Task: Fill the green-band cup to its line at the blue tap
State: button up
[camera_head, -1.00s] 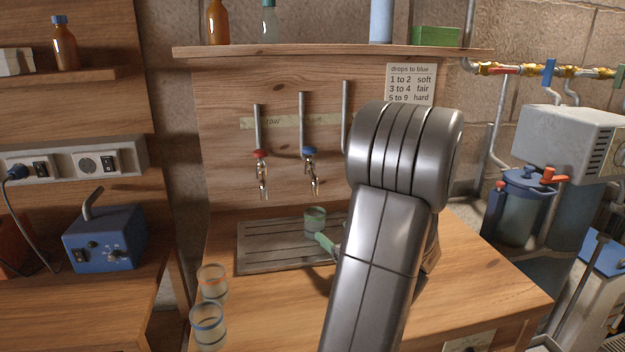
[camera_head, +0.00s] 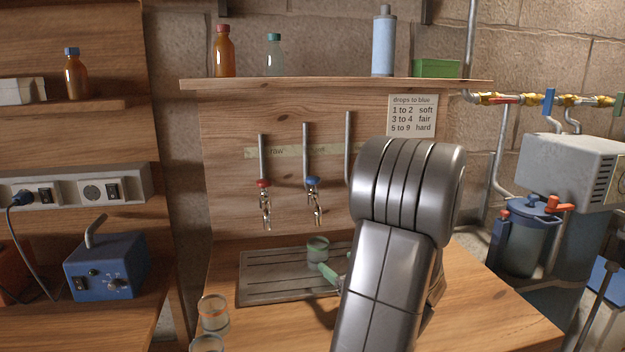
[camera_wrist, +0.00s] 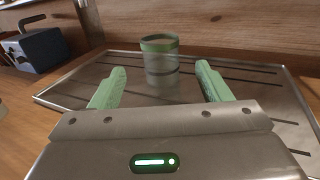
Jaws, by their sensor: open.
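The green-band cup (camera_head: 318,251) stands upright on the slotted metal drain tray (camera_head: 262,284), below the blue tap (camera_head: 312,182). In the wrist view the cup (camera_wrist: 160,62) is clear with a green rim band and a dark line lower down. I cannot tell whether it holds any water. My gripper (camera_wrist: 162,84) is open, its green fingers pointing toward the cup, which stands just beyond and between the fingertips. One finger shows beside the cup in the head view (camera_head: 329,273); my arm hides the rest.
The red tap (camera_head: 264,184) is left of the blue one, and a third pipe (camera_head: 348,150) is partly hidden by my arm. An orange-band cup (camera_head: 214,313) and another cup (camera_head: 207,343) stand at the counter's front left. A drops chart (camera_head: 412,115) hangs on the back panel.

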jog(key=shift+c, duration=0.4)
jog(key=shift+r, duration=0.1)
jog(key=c, duration=0.4)
jog(key=shift+a+r+n+g+p, duration=0.2)
jog(key=shift+a+n+g+p, duration=0.1)
jog(key=shift+a+n+g, duration=0.1)
jog(key=c, duration=0.4)
jog(key=a+r+n+g+p, duration=0.1)
jog(key=n, duration=0.1)
jog(key=a+r+n+g+p, duration=0.1)
jog(key=a+n+g, duration=0.1)
jog(key=n, duration=0.1)
jog(key=a+n+g+p, duration=0.1)
jog(key=n+p, duration=0.1)
jog(key=n, duration=0.1)
jog(key=shift+s+a+r+g+y, duration=0.15)
jog(key=shift+s+r+g+y, duration=0.2)
jog(key=shift+r+g+y, duration=0.05)
grip_shut()
jog(key=w+r+n+h+p, duration=0.3)
jog(key=r+n+h+p, duration=0.1)
jog(key=r+n, duration=0.7)
jog(key=w+r+n+h+p, duration=0.4)
jog(key=r+n+p, duration=0.3)
jog(key=r+n, duration=0.4)
notch_tip(320, 180, up, 6)
jog(key=shift+w+n+g+h+p, duration=0.2)
jog(key=shift+n+g+h+p, duration=0.1)
jog(key=shift+h, duration=0.2)
